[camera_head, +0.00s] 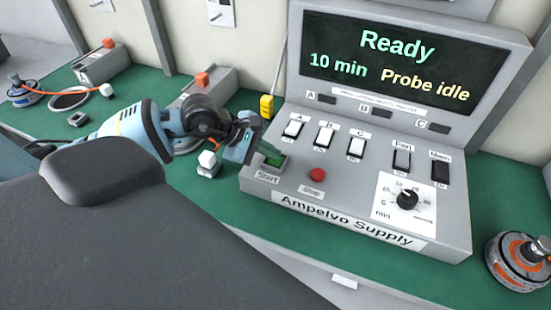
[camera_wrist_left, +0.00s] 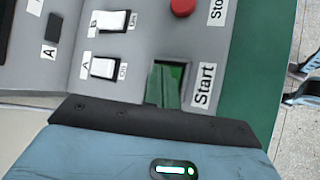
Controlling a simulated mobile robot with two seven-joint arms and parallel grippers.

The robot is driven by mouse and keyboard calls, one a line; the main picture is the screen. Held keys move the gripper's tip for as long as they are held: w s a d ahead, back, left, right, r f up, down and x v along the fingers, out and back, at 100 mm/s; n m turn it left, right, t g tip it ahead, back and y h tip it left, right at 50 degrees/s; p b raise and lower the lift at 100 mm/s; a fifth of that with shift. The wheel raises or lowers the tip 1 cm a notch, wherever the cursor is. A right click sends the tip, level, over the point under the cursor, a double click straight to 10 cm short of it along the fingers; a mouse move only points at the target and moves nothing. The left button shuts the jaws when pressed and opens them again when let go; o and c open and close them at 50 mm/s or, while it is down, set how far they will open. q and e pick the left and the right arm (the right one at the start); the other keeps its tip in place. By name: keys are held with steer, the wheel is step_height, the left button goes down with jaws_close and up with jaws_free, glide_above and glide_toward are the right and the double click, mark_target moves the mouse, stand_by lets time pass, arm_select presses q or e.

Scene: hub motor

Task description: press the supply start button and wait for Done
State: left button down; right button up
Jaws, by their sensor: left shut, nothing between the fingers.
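The Ampelvo Supply (camera_head: 350,232) is a grey console on the green bench. Its screen (camera_head: 400,60) reads "Ready", "10 min" and "Probe idle". My right gripper is in neither view.
The red Stop button (camera_head: 317,175) is just right of Start. A white-topped block (camera_head: 207,163) stands under my left wrist. A hub motor (camera_head: 520,262) is at right.

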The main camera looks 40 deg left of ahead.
mark_target(270, 160)
arm_select(q)
steer(key=shift+f, duration=0.15)
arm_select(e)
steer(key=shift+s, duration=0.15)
arm_select(q)
steer(key=shift+f+b, duration=0.3)
steer(key=shift+f, duration=0.05)
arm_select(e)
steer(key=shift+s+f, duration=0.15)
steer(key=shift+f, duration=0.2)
arm_select(q)
steer(key=shift+r, duration=0.1)
stand_by(0.6)
steer(key=shift+r+p, duration=0.35)
steer(key=shift+r, duration=0.45)
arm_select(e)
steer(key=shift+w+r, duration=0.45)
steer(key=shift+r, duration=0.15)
arm_select(q)
steer(key=shift+r, duration=0.15)
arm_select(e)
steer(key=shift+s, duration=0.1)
